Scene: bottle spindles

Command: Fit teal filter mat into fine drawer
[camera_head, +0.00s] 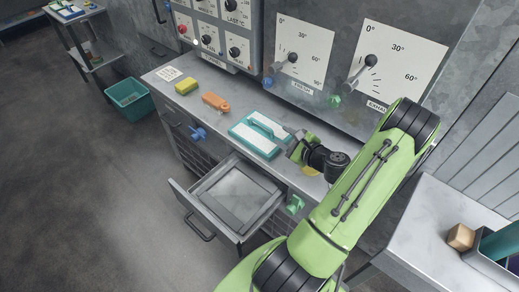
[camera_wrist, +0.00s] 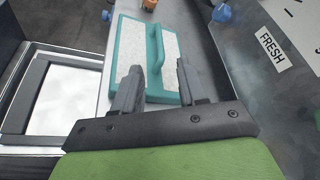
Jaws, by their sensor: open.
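The teal filter mat (camera_head: 259,136) has a white face, a teal frame and a raised teal handle. It lies flat on the grey counter, and in the wrist view the mat (camera_wrist: 128,50) is just beyond the fingers. An open drawer (camera_head: 230,195) with an empty grey frame inside is pulled out below the counter; I cannot read a label on it. It also shows at the left of the wrist view (camera_wrist: 38,88). My gripper (camera_head: 294,146) is open and empty at the mat's right end. In the wrist view its fingers (camera_wrist: 158,82) stand on both sides of the handle's line.
A yellow block (camera_head: 187,87) and an orange object (camera_head: 215,102) lie on the counter left of the mat. A panel with dials (camera_head: 300,60) rises behind. A blue knob (camera_head: 198,133) and a green knob (camera_head: 295,204) stick out of the front. A teal bin (camera_head: 128,97) stands on the floor.

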